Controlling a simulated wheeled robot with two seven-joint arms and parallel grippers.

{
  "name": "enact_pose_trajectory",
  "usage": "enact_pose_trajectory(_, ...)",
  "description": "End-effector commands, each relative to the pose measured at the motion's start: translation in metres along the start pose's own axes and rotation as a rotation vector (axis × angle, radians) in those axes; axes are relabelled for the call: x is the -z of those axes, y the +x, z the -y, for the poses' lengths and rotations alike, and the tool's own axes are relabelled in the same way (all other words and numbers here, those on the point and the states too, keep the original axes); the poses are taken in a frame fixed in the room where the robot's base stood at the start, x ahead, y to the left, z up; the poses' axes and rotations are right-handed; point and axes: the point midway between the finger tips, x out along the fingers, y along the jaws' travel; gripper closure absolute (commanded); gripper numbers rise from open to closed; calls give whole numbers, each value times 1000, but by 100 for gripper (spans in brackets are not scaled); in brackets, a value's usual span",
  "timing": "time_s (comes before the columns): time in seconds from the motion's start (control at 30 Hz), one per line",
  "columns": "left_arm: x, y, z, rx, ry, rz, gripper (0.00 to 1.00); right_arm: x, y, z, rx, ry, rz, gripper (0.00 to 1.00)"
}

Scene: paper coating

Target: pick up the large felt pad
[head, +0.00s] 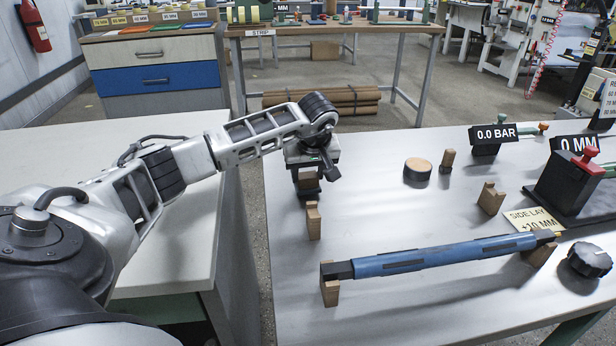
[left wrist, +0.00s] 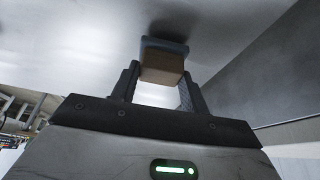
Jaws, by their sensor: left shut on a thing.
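My left gripper (head: 308,176) is over the left rear part of the grey table and points down. In the left wrist view, its two fingers (left wrist: 160,90) are shut on a block with a brown wooden body and a blue-grey layer on its far face, which I take for the large felt pad (left wrist: 162,66). In the head view the gripper and wrist mostly hide the pad. I cannot tell whether it touches the table. My right gripper is not in view.
A blue roller bar (head: 440,256) rests on wooden supports across the front. A wooden support (head: 313,221) stands just in front of my left gripper. A round wood-topped piece (head: 417,169), a small wooden block (head: 447,160) and another wooden support (head: 491,198) stand to the right.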

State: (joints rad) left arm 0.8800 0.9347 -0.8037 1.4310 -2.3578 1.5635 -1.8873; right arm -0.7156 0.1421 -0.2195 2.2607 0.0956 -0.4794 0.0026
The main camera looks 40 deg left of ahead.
Motion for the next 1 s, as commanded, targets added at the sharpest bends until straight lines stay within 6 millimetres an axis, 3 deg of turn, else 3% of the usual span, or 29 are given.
enact_pose_trajectory(0.13, 12, -25, -1, -5, -3, -6, 78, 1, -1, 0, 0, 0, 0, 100)
enact_pose_trajectory(0.4, -10, -99, -22, -7, 3, -4, 78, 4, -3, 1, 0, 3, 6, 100)
enact_pose_trajectory(0.6, -45, -133, -40, -6, 4, -2, 78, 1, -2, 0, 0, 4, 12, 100)
enact_pose_trajectory(0.8, -64, -154, -51, -3, 0, 0, 78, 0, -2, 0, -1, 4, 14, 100)
enact_pose_trajectory(1.0, -72, -162, -54, -1, -1, -1, 78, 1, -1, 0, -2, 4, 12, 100)
